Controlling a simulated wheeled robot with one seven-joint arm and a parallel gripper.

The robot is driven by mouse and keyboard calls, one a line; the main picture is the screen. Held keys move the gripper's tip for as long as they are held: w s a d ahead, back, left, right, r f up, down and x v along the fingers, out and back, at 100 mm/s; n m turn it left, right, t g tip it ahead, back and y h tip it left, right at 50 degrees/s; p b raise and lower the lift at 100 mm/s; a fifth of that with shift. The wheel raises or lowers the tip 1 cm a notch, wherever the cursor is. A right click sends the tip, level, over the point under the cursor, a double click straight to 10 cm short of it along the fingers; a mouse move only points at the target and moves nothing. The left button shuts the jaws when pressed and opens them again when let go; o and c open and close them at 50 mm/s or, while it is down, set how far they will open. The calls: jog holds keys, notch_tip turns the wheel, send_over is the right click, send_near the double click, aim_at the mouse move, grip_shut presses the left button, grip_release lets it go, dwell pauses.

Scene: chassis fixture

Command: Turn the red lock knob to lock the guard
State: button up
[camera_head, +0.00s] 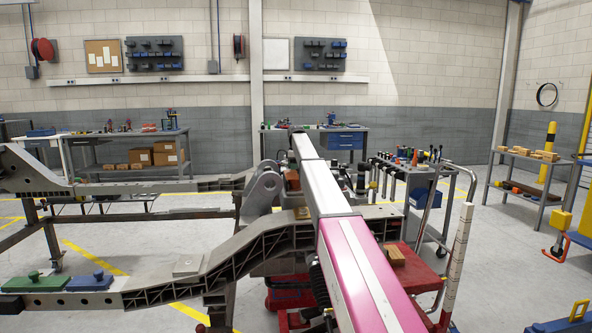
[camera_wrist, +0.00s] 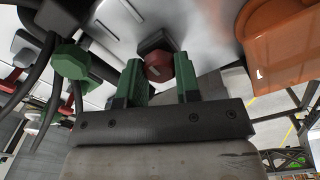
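The red lock knob (camera_wrist: 158,69) shows in the wrist view, on a dark mount against a pale, shiny surface. A light mark runs across its face. My gripper (camera_wrist: 159,75) has two green fingers, one on each side of the knob. The fingers stand apart, with a gap between each of them and the knob, so the gripper is open. Whether the knob lies fully between the fingertips or just beyond them I cannot tell. I cannot make out the guard for sure. In the head view my arm hides the knob and the gripper.
In the wrist view a green knob-like part (camera_wrist: 70,62) and dark cables are at left, and an orange part (camera_wrist: 282,40) at upper right. In the head view the grey chassis frame (camera_head: 190,262) crosses the foreground. A tool cart (camera_head: 425,175) stands right of my arm.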

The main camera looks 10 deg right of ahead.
jog(key=shift+m, duration=0.3)
jog(key=m, duration=0.3)
jog(key=shift+m, duration=0.4)
jog(key=m, duration=0.4)
jog(key=shift+m, duration=0.3)
jog(key=m, duration=0.4)
jog(key=shift+d, duration=0.1)
jog(key=shift+m, duration=2.4)
jog(key=o, duration=0.9)
jog(key=shift+o, duration=0.2)
jog(key=shift+r, duration=0.1)
